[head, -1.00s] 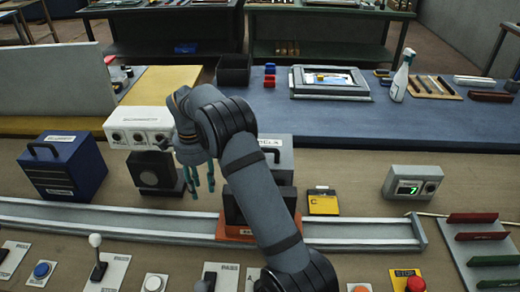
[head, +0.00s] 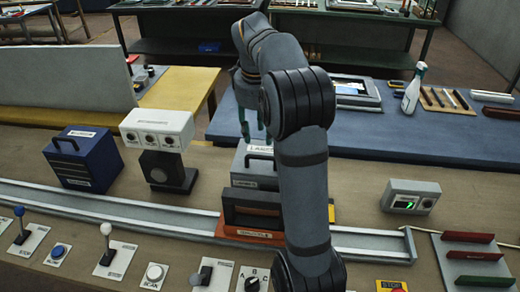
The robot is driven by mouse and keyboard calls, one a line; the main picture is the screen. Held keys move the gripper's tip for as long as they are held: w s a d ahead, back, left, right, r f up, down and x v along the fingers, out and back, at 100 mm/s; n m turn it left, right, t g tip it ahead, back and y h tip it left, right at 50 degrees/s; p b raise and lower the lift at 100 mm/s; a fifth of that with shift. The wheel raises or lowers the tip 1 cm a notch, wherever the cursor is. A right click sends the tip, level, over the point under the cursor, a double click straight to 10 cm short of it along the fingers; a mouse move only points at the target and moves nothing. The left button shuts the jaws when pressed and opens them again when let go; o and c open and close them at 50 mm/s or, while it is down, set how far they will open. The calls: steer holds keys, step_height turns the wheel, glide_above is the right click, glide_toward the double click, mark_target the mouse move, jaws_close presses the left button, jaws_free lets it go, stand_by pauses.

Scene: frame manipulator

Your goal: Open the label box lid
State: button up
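The label box (head: 240,168) is a grey box with a lettered white label on its top and a dark handle, in the middle of the head view. Its lid looks closed. My arm hides its right side. My gripper (head: 254,128) points down above the back of the box, with its teal fingers apart and nothing seen between them. I cannot tell whether the fingertips touch the lid.
A dark box on an orange carriage (head: 228,232) stands on the rail (head: 130,208) in front of the label box. A blue box (head: 85,158) and a white three-dial unit (head: 157,130) stand to the left. A grey display box (head: 408,196) is at the right.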

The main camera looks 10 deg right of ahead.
mark_target(261, 158)
steer(key=f, duration=0.3)
steer(key=w+f, duration=0.1)
steer(key=f, duration=0.2)
steer(key=d+f, duration=0.1)
steer(key=f, duration=0.2)
steer(key=shift+w+b, duration=0.3)
steer(key=shift+w+a+f, duration=0.1)
steer(key=shift+w+f, duration=0.1)
steer(key=shift+f, duration=0.3)
steer(key=shift+c, duration=1.2)
steer(key=c, duration=0.7)
jaws_close()
